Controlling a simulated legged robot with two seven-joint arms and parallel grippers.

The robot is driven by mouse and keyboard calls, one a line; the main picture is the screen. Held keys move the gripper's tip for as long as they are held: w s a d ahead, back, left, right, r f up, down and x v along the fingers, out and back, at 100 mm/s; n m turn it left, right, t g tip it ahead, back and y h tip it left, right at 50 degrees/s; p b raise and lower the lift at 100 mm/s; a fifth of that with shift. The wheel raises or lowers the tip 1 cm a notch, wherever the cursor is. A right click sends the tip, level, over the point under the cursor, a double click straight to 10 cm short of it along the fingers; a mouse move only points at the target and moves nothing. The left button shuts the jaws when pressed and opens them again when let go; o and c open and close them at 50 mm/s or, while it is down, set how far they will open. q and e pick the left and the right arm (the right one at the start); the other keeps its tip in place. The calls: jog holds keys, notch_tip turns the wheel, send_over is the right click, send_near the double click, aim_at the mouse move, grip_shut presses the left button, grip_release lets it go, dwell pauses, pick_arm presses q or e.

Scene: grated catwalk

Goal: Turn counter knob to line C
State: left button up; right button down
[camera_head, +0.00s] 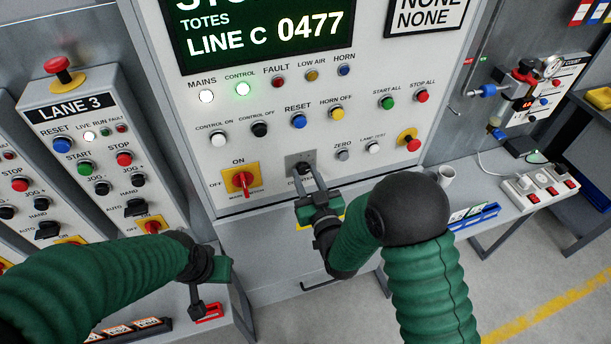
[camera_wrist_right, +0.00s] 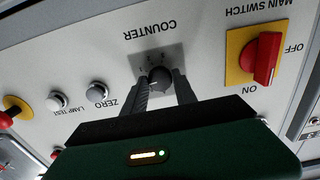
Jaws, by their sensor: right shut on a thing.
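The counter knob (camera_wrist_right: 160,78) is a small dark round knob on a grey plate marked COUNTER in the right wrist view. My right gripper (camera_wrist_right: 160,92) has its two fingers on either side of the knob and is shut on it. In the head view my right gripper (camera_head: 306,178) reaches up to the panel and partly covers the knob and its label. The display (camera_head: 262,35) above reads TOTES, LINE C 0477. My left gripper (camera_head: 207,285) is low at the left, away from the panel; its fingers are too unclear to judge.
A red main switch on a yellow plate (camera_head: 240,181) is left of the knob. The zero button (camera_head: 342,154) and a red button on yellow (camera_head: 409,140) are to the right. A lane 3 panel (camera_head: 85,140) stands left.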

jog(key=shift+f+n+b, duration=0.25)
jog(key=shift+n+b, duration=0.25)
jog(key=shift+b, duration=0.1)
jog(key=shift+r+n+b, duration=0.1)
jog(key=shift+n+b, duration=0.2)
jog(key=shift+n, duration=0.1)
jog(key=shift+r, duration=0.15)
pick_arm(q)
jog(key=shift+s+x, duration=0.25)
jog(key=shift+x, duration=0.85)
pick_arm(e)
jog(key=c, duration=1.4)
grip_release()
pick_arm(q)
jog(key=shift+w+f, duration=0.15)
jog(key=shift+w, duration=0.1)
pick_arm(e)
jog(key=o, duration=0.4)
jog(key=shift+w+a, duration=0.1)
jog(key=shift+w, duration=0.1)
